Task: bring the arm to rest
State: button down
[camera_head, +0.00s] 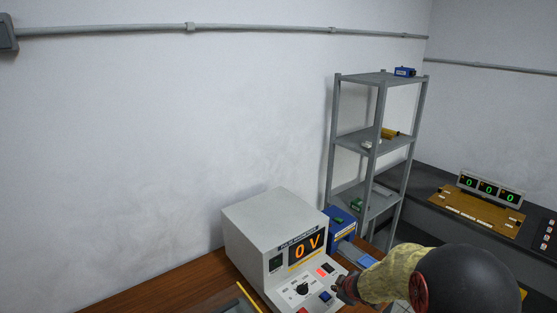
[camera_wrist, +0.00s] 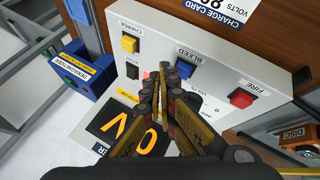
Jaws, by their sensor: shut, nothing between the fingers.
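My gripper (camera_head: 343,287) is at the front right of the white pulse unit (camera_head: 265,220), low in the head view. In the wrist view my gripper (camera_wrist: 160,75) has its fingers together with nothing between them. They point at the unit's sloped panel (camera_wrist: 215,75), between the yellow button (camera_wrist: 130,44) and the blue button (camera_wrist: 184,69). A red button (camera_wrist: 241,97) is further right. I cannot tell whether the fingertips touch the panel. The display (camera_head: 304,246) reads 0 V. My fingers hide part of the panel in the wrist view.
A blue box (camera_head: 342,222) stands right of the unit on the wooden bench (camera_head: 175,291). A grey shelf rack (camera_head: 380,78) with small items stands behind. At the right, a dark counter (camera_head: 425,178) carries a yellow board with green zero displays. The wall side at left is clear.

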jog(key=s+d+r+m+g+h, duration=0.1)
jog(key=s+d+r+m+g, duration=0.15)
jog(key=s, duration=0.35)
jog(key=s+d+r+m+g+h, duration=0.1)
jog(key=s+d+r+m, duration=0.15)
jog(key=s, duration=0.45)
jog(key=s+d+r+m+g+h, duration=0.1)
jog(key=s+r+m+h, duration=0.1)
jog(key=s+r, duration=0.3)
jog(key=s+a+r+m+t+y, duration=0.1)
jog(key=s+a+r+m, duration=0.1)
jog(key=s+a+r, duration=0.3)
jog(key=s+a+r+m+t+y, duration=0.1)
jog(key=s+a+r, duration=0.3)
jog(key=s+r, duration=0.7)
jog(key=s+y+b, duration=0.1)
jog(key=s, duration=0.3)
jog(key=shift+a+m, duration=0.4)
